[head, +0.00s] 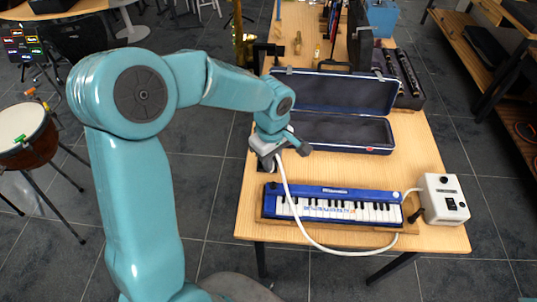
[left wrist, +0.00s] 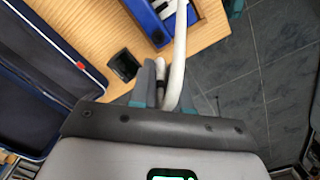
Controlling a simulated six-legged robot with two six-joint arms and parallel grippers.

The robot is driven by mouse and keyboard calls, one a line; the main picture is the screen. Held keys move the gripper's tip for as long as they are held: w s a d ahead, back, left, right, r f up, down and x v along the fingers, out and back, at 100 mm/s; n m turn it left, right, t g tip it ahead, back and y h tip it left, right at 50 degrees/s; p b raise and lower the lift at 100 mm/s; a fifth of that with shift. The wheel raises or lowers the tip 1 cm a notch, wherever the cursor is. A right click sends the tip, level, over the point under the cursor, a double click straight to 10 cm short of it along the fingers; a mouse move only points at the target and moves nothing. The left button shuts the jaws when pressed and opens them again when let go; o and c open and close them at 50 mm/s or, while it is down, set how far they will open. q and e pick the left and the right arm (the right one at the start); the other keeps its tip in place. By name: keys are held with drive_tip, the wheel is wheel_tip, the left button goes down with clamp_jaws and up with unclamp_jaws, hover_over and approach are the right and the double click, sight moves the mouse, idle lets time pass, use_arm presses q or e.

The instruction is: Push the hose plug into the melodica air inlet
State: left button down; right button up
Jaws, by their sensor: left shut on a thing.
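The blue melodica (head: 333,191) lies with its keys up in a shallow wooden cradle on the table. Part of it also shows at the top of the left wrist view (left wrist: 158,30). Its air inlet cannot be made out. My left gripper (head: 280,158) is above the table, behind and left of the melodica's left end, shut on the end of the white hose (head: 290,205). In the left wrist view the hose (left wrist: 178,60) rises beside the gripper fingers (left wrist: 154,84); the plug itself is mostly hidden between them. My right gripper is not in view.
The hose loops in front of the melodica toward a white box (head: 443,199) at the table's right. An open blue-lined case (head: 335,152) lies behind the melodica. A small black block (left wrist: 124,66) sits near the left gripper. Bare table (head: 395,168) shows between case and melodica.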

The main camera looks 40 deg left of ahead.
use_arm(q)
drive_tip(key=shift+d+f, duration=0.15)
drive_tip(key=shift+d, duration=0.15)
drive_tip(key=shift+w+f+b, duration=0.15)
drive_tip(key=shift+f+b, duration=1.5)
drive_tip(key=shift+f, duration=0.85)
drive_tip(key=shift+b, duration=0.65)
drive_tip(key=shift+f+b, duration=1)
drive_tip(key=shift+f, duration=0.05)
idle(0.3)
drive_tip(key=c, duration=1)
unclamp_jaws()
drive_tip(key=shift+r, duration=0.1)
